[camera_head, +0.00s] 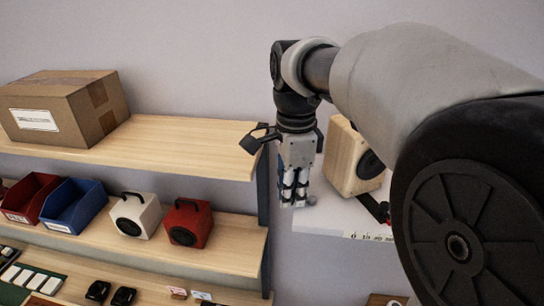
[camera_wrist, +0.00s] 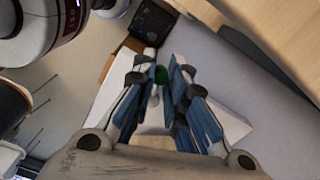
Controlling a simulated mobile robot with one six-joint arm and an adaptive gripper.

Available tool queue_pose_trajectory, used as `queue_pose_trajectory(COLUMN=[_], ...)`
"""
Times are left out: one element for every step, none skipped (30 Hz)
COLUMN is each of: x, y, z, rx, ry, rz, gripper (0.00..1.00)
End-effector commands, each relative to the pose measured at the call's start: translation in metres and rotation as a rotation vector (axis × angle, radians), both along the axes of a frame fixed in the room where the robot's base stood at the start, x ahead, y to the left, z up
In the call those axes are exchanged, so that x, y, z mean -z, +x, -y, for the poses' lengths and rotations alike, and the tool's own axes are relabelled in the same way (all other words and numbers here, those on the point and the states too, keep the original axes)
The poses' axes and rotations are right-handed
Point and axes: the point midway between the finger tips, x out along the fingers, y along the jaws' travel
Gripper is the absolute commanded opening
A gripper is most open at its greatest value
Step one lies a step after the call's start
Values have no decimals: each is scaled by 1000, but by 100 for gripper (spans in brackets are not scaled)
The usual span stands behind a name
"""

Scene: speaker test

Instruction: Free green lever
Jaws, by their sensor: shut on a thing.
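My gripper (camera_head: 294,201) points down at the left edge of a white surface (camera_head: 325,222), left of a wooden speaker box (camera_head: 343,155). In the wrist view, my gripper (camera_wrist: 162,78) has its fingers shut on a small green part, taken as the green lever (camera_wrist: 161,75). Only its rounded green end shows between the fingertips; the rest is hidden. In the head view the green part cannot be seen. A dark lever with a red part (camera_head: 378,210) is at the front of the speaker box, partly hidden by my arm.
Shelves (camera_head: 190,145) on the left hold a cardboard box (camera_head: 65,105), a red bin (camera_head: 28,198), a blue bin (camera_head: 75,207), a white speaker (camera_head: 135,217) and a red speaker (camera_head: 188,224). A dark shelf post (camera_head: 264,220) stands close left of my gripper.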

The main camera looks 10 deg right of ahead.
Motion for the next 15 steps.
queue_pose_trajectory(x=[0,0,0,0,0,0,0,0,0,0,0,0,0,0,0], y=[1,1,1,1,1,1,1,1,1,1,1,1,1,1,1], z=[0,0,0,0,0,0,0,0,0,0,0,0,0,0,0], rx=[5,7,9,10,11,11,11,11,11,11,11,11,11,11,10], ry=[0,0,0,0,0,0,0,0,0,0,0,0,0,0,0], rz=[1,1,1,2,2,2,2,2,2,2,2,2,2,2,2], gripper=[0,0,0,0,0,0,0,0,0,0,0,0,0,13,16])
